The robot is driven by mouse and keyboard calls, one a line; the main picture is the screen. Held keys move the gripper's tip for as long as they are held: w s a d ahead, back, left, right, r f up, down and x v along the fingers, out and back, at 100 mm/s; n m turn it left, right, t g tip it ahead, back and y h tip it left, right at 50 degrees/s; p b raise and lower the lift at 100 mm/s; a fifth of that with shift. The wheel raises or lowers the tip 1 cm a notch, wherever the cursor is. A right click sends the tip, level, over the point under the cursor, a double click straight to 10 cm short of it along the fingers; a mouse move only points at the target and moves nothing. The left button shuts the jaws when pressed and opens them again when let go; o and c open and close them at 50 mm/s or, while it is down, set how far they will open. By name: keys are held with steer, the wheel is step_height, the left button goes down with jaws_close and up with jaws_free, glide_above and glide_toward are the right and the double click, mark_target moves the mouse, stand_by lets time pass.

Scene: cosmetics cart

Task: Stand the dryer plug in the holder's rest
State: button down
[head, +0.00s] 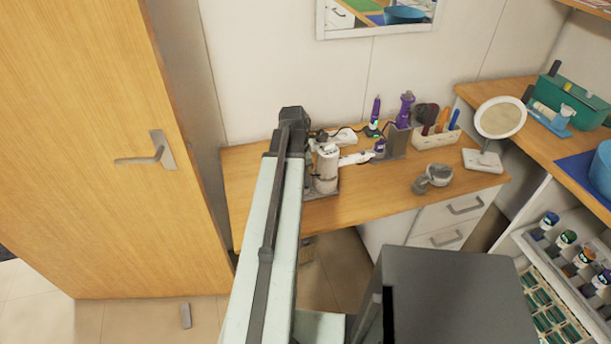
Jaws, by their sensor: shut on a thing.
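The purple dryer (405,108) stands upright in the grey holder (396,144) at the back of the wooden counter. My gripper (371,155) reaches right from my white wrist, low over the counter. It is shut on a small purple piece, which looks like the dryer plug (380,146), just left of the holder's front. The plug is small here, and its exact tilt and any contact with the holder cannot be told. The holder's rest cannot be made out clearly. A dark cord runs behind the plug toward the holder.
A slim purple tool (375,112) stands left of the dryer. A white block (344,137) lies behind my wrist. A brush tray (437,136) stands right of the holder, with a round mirror (500,118) farther right.

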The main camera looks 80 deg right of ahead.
steer(key=c, duration=1.1)
jaws_free()
steer(key=shift+c, duration=0.2)
steer(key=shift+r, duration=0.1)
steer(key=r+p, duration=0.5)
steer(key=w+r+p, duration=0.1)
steer(key=r+p, duration=0.1)
steer(key=p, duration=0.1)
steer(key=shift+a+r, duration=0.25)
steer(key=shift+r, duration=0.1)
steer(key=shift+f, duration=0.15)
